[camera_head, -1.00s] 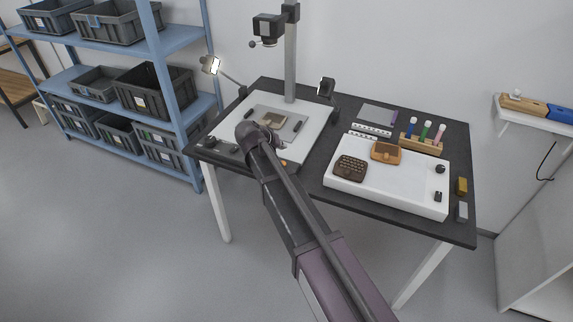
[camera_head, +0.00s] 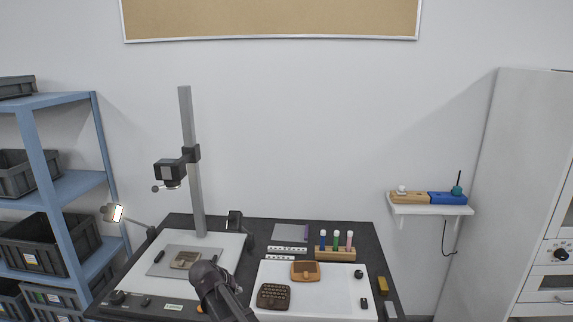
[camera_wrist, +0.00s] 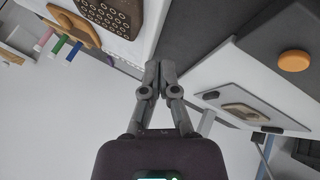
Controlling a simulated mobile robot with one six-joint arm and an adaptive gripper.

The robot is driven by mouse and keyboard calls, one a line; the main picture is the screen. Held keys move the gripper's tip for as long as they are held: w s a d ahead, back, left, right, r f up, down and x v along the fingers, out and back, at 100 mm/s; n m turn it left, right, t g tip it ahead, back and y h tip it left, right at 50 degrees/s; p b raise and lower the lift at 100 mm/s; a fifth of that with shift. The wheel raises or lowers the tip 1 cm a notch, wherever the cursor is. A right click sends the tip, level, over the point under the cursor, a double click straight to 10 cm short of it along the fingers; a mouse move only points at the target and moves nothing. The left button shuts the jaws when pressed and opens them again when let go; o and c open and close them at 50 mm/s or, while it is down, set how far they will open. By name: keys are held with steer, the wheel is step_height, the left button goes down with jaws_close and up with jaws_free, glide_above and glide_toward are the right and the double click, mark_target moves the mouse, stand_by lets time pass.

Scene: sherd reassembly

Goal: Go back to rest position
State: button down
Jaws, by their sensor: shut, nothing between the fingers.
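My gripper (camera_wrist: 160,75) is shut and empty in the wrist view, its fingertips together above the dark table between the two white boards. In the head view my arm's end (camera_head: 212,280) hangs over the table's front, and the fingers are hidden there. A tan sherd (camera_head: 185,260) lies on the grey plate of the left white copy stand base (camera_head: 215,265). A dark brown dotted sherd (camera_head: 273,296) and an orange-brown sherd (camera_head: 305,271) lie on the right white board (camera_head: 335,300). The dark sherd also shows in the wrist view (camera_wrist: 112,12).
The copy stand's column (camera_head: 192,160) with its camera rises at the back left. A rack of coloured tubes (camera_head: 336,255) stands at the table's back. A blue shelf with grey bins (camera_head: 40,245) is at left, a small wall shelf (camera_head: 430,210) at right.

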steer(key=s+d+r+m+g+y+p, duration=0.1)
steer(key=s+d, duration=0.4)
steer(key=d, duration=0.6)
steer(key=s+d+r+m+g+y+p, duration=0.1)
steer(key=s+d+r+g+p, duration=0.1)
steer(key=s+d, duration=0.4)
steer(key=s+d+r+m+g+y+p, duration=0.1)
steer(key=s+d+g+y+p, duration=0.1)
steer(key=d, duration=1.3)
steer(key=s+g+p, duration=0.1)
steer(key=s+p, duration=0.1)
steer(key=s, duration=0.1)
steer(key=shift+s+d+r+p, duration=0.2)
steer(key=shift+s+d+p, duration=0.1)
steer(key=shift+s+d, duration=0.1)
steer(key=shift+w, duration=0.1)
